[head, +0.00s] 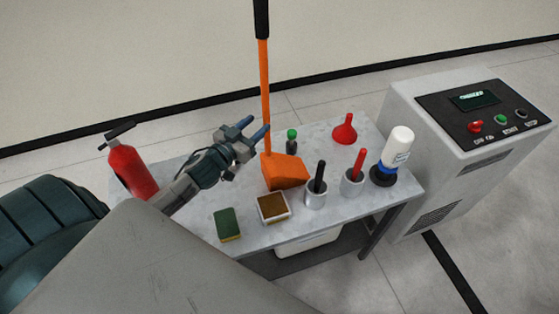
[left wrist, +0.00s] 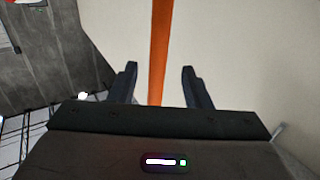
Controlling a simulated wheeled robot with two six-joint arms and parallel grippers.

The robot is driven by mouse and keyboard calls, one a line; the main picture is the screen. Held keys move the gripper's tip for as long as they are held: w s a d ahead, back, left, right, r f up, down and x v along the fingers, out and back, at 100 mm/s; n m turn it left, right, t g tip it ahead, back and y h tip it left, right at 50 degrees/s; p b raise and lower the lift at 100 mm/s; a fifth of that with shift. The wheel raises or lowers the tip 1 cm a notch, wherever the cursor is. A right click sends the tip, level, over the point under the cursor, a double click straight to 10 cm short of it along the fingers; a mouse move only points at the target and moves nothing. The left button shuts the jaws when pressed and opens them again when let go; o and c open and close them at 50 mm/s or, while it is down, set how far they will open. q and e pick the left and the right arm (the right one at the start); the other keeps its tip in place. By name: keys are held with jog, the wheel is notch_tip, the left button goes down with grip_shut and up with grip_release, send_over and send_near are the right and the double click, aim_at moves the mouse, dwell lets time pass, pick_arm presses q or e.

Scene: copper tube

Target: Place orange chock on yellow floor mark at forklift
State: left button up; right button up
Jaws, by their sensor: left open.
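The orange chock (head: 285,172) sits on the grey table, with a long orange handle (head: 264,85) rising upright from it to a black grip at the top. My left gripper (head: 252,127) is open, just left of the lower part of the handle and above the chock. In the left wrist view the handle (left wrist: 160,50) shows between the two open fingers (left wrist: 158,85); I cannot tell whether they touch it. My right gripper is not in view. No yellow floor mark and no forklift show.
On the table (head: 343,204) stand a red fire extinguisher (head: 131,170), a sponge (head: 227,224), a brown-filled tray (head: 272,208), two cups with tools (head: 316,190), a green-capped bottle (head: 291,142), a red funnel (head: 345,130) and a white bottle (head: 397,148). A control cabinet (head: 415,150) stands right.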

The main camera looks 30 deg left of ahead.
aim_at(264, 121)
pick_arm(q)
jog(key=w, duration=0.1)
jog(key=w+b, duration=0.1)
jog(key=w, duration=0.1)
jog(key=shift+w+d+f, duration=0.15)
jog(key=shift+d+f, duration=0.15)
jog(key=shift+f, duration=0.05)
jog(key=shift+w+d+b, duration=0.15)
jog(key=shift+w+b, duration=0.4)
jog(key=shift+w, duration=0.4)
jog(key=shift+r, duration=0.1)
grip_shut()
dwell(0.6)
